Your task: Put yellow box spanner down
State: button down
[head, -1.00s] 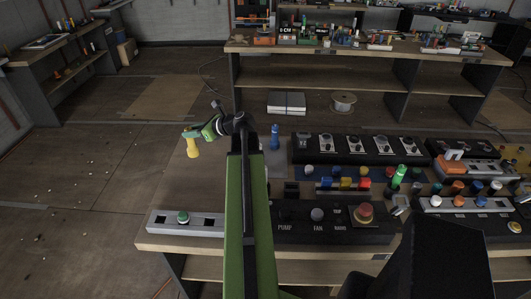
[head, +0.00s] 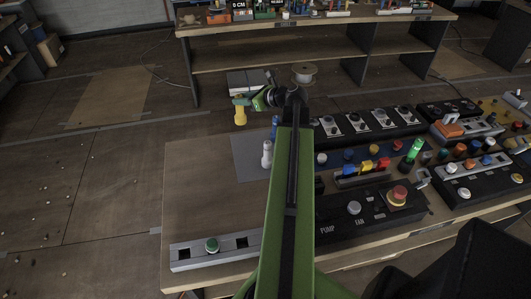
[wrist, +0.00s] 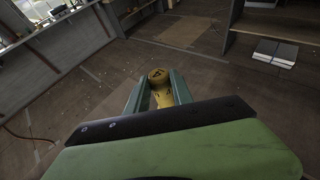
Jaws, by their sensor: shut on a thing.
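The yellow box spanner (head: 240,116) hangs upright below my gripper (head: 241,101) in the head view. My gripper is shut on its upper part. In the wrist view the yellow box spanner (wrist: 160,88) shows between the two fingers of my gripper (wrist: 160,92). In the head view it appears just past the bench's far edge, against the floor; its height and exact place over the bench cannot be told. A grey mat (head: 245,160) lies on the bench nearer to me, with a white spanner-like piece (head: 267,153) and a blue one (head: 274,127) standing at its right.
The wooden bench (head: 200,195) is bare left of the mat. A grey button box (head: 228,249) lies at its front left. Control panels (head: 365,212) and several knobs fill the right side.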

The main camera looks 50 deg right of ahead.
notch_tip(320, 180, down, 13)
jog(key=s+b, duration=0.1)
jog(key=b, duration=1.1)
jog(key=shift+s+r, duration=0.15)
jog(key=shift+r, duration=0.05)
jog(key=c, duration=1.1)
grip_release()
jog(key=p+v, duration=0.4)
jog(key=v, duration=0.8)
jog(key=shift+r, duration=0.15)
